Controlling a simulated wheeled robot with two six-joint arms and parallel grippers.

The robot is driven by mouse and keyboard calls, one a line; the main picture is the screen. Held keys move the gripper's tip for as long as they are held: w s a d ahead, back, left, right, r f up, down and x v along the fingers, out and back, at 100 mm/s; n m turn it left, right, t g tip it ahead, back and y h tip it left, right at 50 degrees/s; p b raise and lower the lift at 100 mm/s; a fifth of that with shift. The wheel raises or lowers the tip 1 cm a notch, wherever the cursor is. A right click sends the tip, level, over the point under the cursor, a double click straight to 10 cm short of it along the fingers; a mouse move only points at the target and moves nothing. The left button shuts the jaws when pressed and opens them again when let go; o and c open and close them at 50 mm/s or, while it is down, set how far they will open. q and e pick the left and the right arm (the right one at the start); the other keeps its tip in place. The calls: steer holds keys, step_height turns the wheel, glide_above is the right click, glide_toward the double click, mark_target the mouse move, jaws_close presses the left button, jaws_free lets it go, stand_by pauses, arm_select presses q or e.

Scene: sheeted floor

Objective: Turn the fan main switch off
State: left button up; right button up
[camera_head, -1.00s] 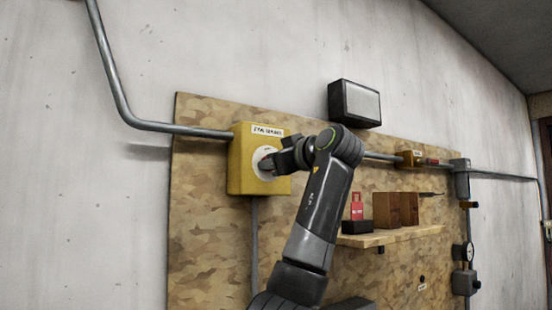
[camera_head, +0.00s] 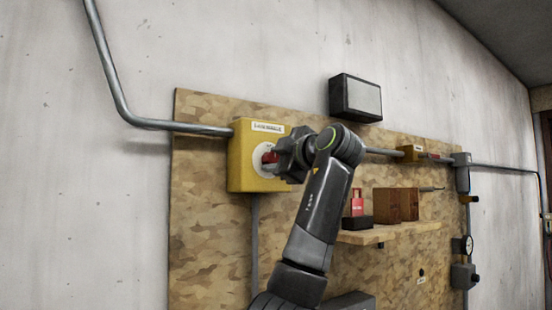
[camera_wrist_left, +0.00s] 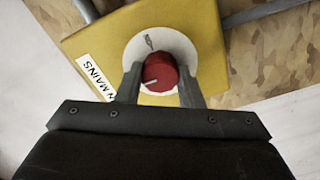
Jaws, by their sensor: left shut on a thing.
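The fan main switch is a yellow box (camera_head: 241,160) on the wall board, with a white round plate and a red knob (camera_head: 269,158). A white label (camera_head: 268,127) is on its upper front. The left wrist view shows the red knob (camera_wrist_left: 160,72) with a pale line pointing to the lower left in that view, and a mark on the white plate (camera_wrist_left: 148,42). My left gripper (camera_wrist_left: 160,85) is shut on the knob, one finger on each side. In the head view the left gripper (camera_head: 277,158) partly covers the plate. My right gripper is not in view.
A wooden shelf (camera_head: 385,234) to the right holds a red tag-like item (camera_head: 357,203) and wooden blocks (camera_head: 388,205). A dark box (camera_head: 355,98) hangs above. Grey conduit (camera_head: 170,126) runs along the wall.

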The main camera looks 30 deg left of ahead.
arm_select(q)
steer(key=shift+n, duration=0.3)
steer(key=o, duration=1)
steer(key=shift+c, duration=0.2)
steer(key=shift+d, duration=0.1)
steer(key=shift+s+d+f, duration=0.1)
steer(key=shift+d, duration=0.15)
steer(key=b+v, duration=0.6)
steer(key=v, duration=1)
steer(key=shift+s+d, duration=0.2)
steer(key=shift+d, duration=0.15)
